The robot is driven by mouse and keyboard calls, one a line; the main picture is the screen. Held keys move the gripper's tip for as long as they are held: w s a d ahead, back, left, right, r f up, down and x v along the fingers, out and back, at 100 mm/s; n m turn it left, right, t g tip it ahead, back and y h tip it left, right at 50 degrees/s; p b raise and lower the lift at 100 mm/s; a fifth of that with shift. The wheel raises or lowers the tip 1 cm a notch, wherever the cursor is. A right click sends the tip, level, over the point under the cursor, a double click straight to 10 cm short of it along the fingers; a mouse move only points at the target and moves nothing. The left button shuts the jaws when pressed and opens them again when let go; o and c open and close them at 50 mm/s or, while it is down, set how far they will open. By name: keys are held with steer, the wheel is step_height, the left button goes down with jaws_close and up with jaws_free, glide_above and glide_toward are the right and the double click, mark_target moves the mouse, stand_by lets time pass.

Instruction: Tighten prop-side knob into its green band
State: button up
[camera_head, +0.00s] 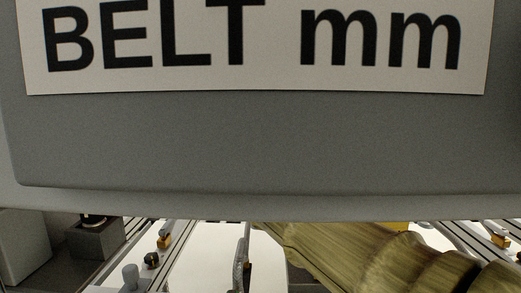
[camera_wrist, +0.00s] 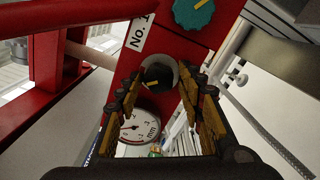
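In the wrist view my gripper (camera_wrist: 160,82) is open, its two dark fingers with brown ribbed pads spread apart. A dark round knob (camera_wrist: 153,72) with a yellow pointer sits on a red panel (camera_wrist: 176,44), between and just beyond the fingertips; contact cannot be told. A teal scalloped knob (camera_wrist: 194,12) with a yellow pointer is higher on the panel. A white dial gauge (camera_wrist: 138,129) with a red needle shows below the dark knob, partly covered by the left finger. No label shows which knob is prop-side. I cannot make out a green band.
Red frame bars (camera_wrist: 48,75) stand at left in the wrist view, and a grey cable or rod (camera_wrist: 262,130) runs at right. In the head view a grey panel with a "BELT mm" sign (camera_head: 255,40) blocks most of the scene; rails and small fittings show below.

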steer(key=shift+o, duration=0.9)
steer(key=s, duration=1.2)
steer(key=shift+a, duration=0.25)
